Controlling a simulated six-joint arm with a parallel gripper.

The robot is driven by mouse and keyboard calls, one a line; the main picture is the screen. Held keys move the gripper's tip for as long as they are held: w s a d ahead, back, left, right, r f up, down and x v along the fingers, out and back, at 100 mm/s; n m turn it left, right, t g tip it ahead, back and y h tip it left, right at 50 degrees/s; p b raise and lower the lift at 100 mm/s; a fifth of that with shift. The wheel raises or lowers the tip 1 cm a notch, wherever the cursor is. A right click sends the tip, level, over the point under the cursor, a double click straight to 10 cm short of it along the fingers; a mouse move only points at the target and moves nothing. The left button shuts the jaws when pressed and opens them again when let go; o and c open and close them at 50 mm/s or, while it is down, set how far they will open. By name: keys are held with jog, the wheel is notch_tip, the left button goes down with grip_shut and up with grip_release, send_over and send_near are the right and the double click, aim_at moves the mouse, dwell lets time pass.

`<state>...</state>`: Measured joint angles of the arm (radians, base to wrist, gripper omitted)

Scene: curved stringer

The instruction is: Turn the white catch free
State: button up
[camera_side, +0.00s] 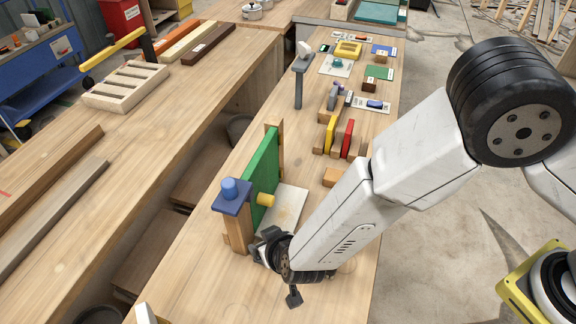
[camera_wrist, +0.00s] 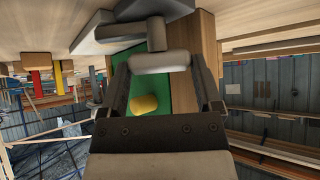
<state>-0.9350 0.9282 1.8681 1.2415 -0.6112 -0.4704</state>
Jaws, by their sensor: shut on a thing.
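The white catch (camera_wrist: 165,62) is a pale rounded bar on a short stem and lies crosswise between my fingertips in the wrist view. My gripper (camera_wrist: 162,66) is shut on it, with one finger at each end of the bar. In the side view my gripper (camera_side: 262,246) is low beside the wooden post (camera_side: 237,233) and hides the catch. The green panel (camera_side: 262,165) stands upright behind the post. Its yellow knob (camera_side: 265,199) sticks out on the right and also shows between my fingers in the wrist view (camera_wrist: 143,105).
A blue cap with a round blue knob (camera_side: 229,187) tops the post close to my gripper. A pale board (camera_side: 285,208) lies right of the panel. Yellow (camera_side: 330,134) and red (camera_side: 347,138) upright pieces stand farther back. The bench front is mostly clear.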

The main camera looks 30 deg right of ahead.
jog(key=shift+m+h, duration=0.3)
jog(key=shift+m, duration=0.1)
dwell(0.3)
jog(key=o, duration=1)
jog(key=shift+o, duration=0.2)
jog(key=shift+r, duration=0.1)
jog(key=v, duration=0.7)
jog(key=shift+s+r, duration=0.3)
jog(key=w+d+r+g+y, duration=0.1)
jog(key=w+d+r, duration=0.2)
jog(key=d, duration=0.4)
jog(key=w+d+r+g+y, duration=0.1)
jog(key=w+d+r, duration=0.3)
jog(key=d, duration=0.2)
jog(key=s+d+r+g+h, duration=0.1)
jog(key=s+d, duration=0.4)
jog(key=d, duration=0.5)
jog(key=s+d+g, duration=0.3)
jog(key=s+d, duration=0.2)
jog(key=d, duration=0.6)
jog(key=shift+s+r+h, duration=0.25)
jog(key=shift+r+h, duration=0.15)
